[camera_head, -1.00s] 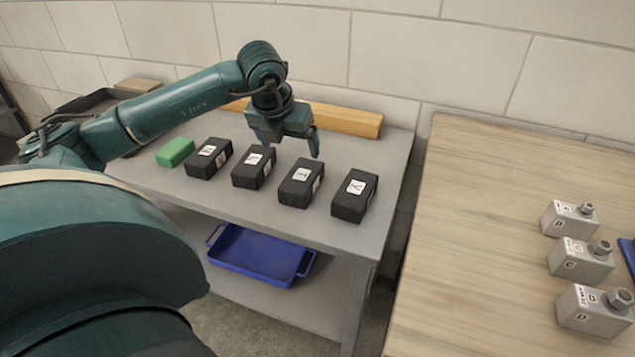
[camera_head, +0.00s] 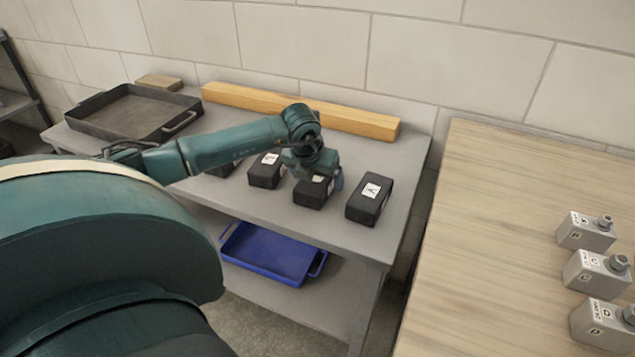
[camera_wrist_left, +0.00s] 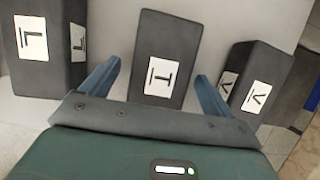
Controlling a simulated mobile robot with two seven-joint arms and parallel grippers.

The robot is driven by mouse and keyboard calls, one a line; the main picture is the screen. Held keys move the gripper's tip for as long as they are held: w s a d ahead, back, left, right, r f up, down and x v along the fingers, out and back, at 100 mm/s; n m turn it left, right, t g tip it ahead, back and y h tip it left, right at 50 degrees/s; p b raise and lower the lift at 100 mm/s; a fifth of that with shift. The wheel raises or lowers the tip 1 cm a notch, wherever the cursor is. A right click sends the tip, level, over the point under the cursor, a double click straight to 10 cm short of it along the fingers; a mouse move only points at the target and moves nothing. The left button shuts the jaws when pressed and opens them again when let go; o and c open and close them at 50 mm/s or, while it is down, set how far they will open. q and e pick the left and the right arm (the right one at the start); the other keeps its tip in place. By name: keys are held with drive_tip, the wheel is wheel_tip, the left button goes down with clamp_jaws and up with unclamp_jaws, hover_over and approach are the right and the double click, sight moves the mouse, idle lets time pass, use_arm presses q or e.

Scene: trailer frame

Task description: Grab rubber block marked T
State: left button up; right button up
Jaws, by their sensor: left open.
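The black rubber block marked T (camera_wrist_left: 167,50) is in the middle of the left wrist view, its white label facing up. My left gripper (camera_wrist_left: 155,88) is open, with one blue finger on each side of this block; I cannot tell if they touch it. In the head view the T block (camera_head: 311,195) is partly hidden under my left gripper (camera_head: 318,178). A block marked L (camera_wrist_left: 45,45) lies to its left and a block marked V (camera_wrist_left: 255,85) to its right in the wrist view. My right gripper is not in view.
On the grey table (camera_head: 300,225) are other black blocks, a yellow beam (camera_head: 300,110) along the back and a dark tray (camera_head: 130,110). A blue tray (camera_head: 270,252) is on the shelf below. A wooden table (camera_head: 490,240) with grey metal blocks (camera_head: 588,230) stands to the right.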

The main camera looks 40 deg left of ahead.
use_arm(q)
drive_tip(key=shift+c, duration=0.4)
drive_tip(key=shift+r, duration=0.1)
drive_tip(key=c, duration=1.3)
